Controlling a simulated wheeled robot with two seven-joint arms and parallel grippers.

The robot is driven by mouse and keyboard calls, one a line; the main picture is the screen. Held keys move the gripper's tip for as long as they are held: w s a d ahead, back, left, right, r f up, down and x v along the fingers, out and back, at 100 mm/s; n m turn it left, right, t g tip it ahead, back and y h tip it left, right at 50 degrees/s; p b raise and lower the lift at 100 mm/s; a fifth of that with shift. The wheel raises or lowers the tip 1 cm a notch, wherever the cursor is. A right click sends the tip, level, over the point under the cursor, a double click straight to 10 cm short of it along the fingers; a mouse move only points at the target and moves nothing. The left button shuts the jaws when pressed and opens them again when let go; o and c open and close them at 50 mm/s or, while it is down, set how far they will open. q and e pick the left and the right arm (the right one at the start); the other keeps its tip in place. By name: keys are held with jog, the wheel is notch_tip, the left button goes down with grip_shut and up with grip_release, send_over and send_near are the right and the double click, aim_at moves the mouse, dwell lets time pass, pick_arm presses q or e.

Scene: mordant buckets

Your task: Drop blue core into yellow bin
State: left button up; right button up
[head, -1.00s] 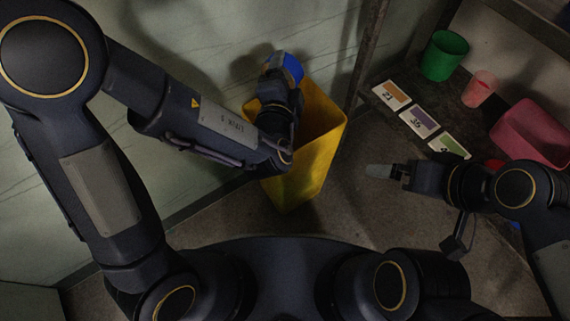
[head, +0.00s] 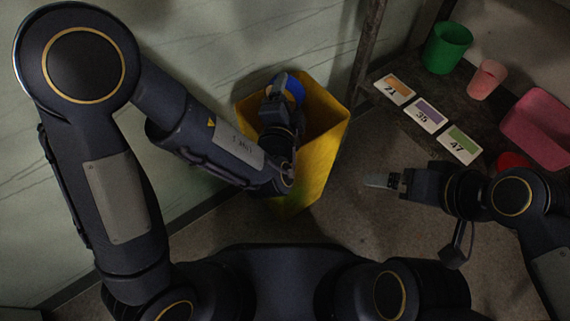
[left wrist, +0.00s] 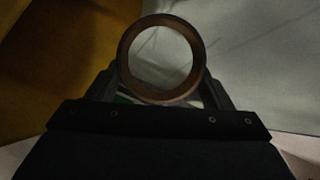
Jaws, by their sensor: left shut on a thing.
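The yellow bin (head: 322,160) stands on the floor near the wall, open at the top. My left gripper (head: 283,86) is at the bin's far rim, above its mouth. It is shut on the blue core (head: 295,86), which is partly hidden behind the fingers in the head view. In the left wrist view the core (left wrist: 161,99) shows end-on as a hollow, brownish ring between the fingers. My right gripper (head: 382,181) is to the right of the bin, apart from it; its finger gap does not show clearly.
Floor is clear between bin and right gripper.

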pick_arm(q)
jog(key=o, duration=1)
jog(key=p+v, duration=0.1)
jog(key=v, duration=0.7)
jog(key=shift+w, duration=0.1)
